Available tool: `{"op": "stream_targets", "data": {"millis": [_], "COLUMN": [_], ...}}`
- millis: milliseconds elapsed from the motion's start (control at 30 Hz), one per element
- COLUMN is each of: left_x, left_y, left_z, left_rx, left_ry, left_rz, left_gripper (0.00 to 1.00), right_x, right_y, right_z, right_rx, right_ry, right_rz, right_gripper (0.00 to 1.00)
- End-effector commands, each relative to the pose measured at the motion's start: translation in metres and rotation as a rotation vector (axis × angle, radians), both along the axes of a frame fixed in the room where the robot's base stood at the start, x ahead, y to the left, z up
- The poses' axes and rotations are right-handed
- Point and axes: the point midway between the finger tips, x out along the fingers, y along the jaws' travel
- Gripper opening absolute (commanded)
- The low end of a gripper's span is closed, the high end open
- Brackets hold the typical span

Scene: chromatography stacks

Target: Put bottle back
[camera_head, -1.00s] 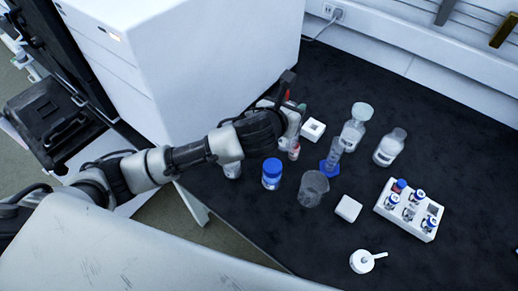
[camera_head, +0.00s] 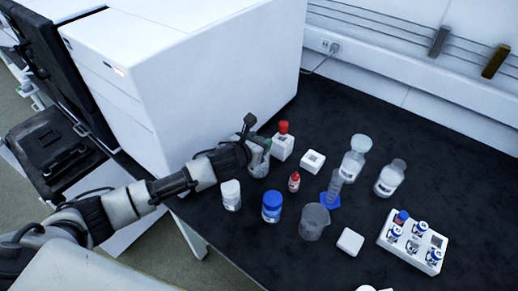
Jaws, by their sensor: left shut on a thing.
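My left gripper (camera_head: 259,150) is beside the white instrument's front corner, seen from behind its wrist. It is shut on a pale, see-through thing, perhaps a bottle (camera_head: 258,168), mostly hidden by the gripper. Just right of it, a red-capped bottle (camera_head: 283,128) stands upright at a white block (camera_head: 282,148). A small red bottle with a white label (camera_head: 294,182) stands nearer. A white-capped jar (camera_head: 231,195) and a blue-capped jar (camera_head: 271,207) stand in front. Two clear bottles, one with a wide top (camera_head: 354,160) and one narrower (camera_head: 390,178), stand right. My right gripper is out of view.
The white instrument (camera_head: 190,90) walls the left. A white block with a square hole (camera_head: 312,160), a cylinder on a blue base (camera_head: 332,188), a beaker (camera_head: 314,222), a white block (camera_head: 350,242) and a vial rack (camera_head: 408,258) crowd the middle. The black bench (camera_head: 440,170) is clear at right.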

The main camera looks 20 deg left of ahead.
Motion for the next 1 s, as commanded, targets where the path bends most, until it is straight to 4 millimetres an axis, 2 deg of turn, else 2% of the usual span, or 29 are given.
{"op": "stream_targets", "data": {"millis": [100, 200, 600, 633, 800, 1000], "left_x": [-0.001, -0.001, -0.001, -0.001, -0.001, -0.001], "left_y": [-0.001, -0.001, -0.001, -0.001, -0.001, -0.001], "left_z": [-0.020, -0.029, -0.034, -0.035, -0.034, -0.034], "left_rx": [-0.004, -0.003, 0.000, 0.000, 0.000, 0.000], "left_ry": [0.005, 0.003, 0.001, 0.003, 0.003, 0.003], "left_rz": [0.001, -0.001, 0.000, 0.000, 0.000, 0.000], "left_gripper": [0.00, 0.00, 0.00, 0.47, 0.69, 0.69], "right_x": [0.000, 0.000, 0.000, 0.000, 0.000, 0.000], "right_y": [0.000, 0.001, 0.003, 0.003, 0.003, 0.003], "right_z": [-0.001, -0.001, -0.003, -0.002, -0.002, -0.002], "right_rx": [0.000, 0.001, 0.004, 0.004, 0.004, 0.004], "right_ry": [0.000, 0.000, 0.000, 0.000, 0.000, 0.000], "right_rz": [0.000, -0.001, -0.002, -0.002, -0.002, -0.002], "right_gripper": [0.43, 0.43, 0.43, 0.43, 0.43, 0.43]}}
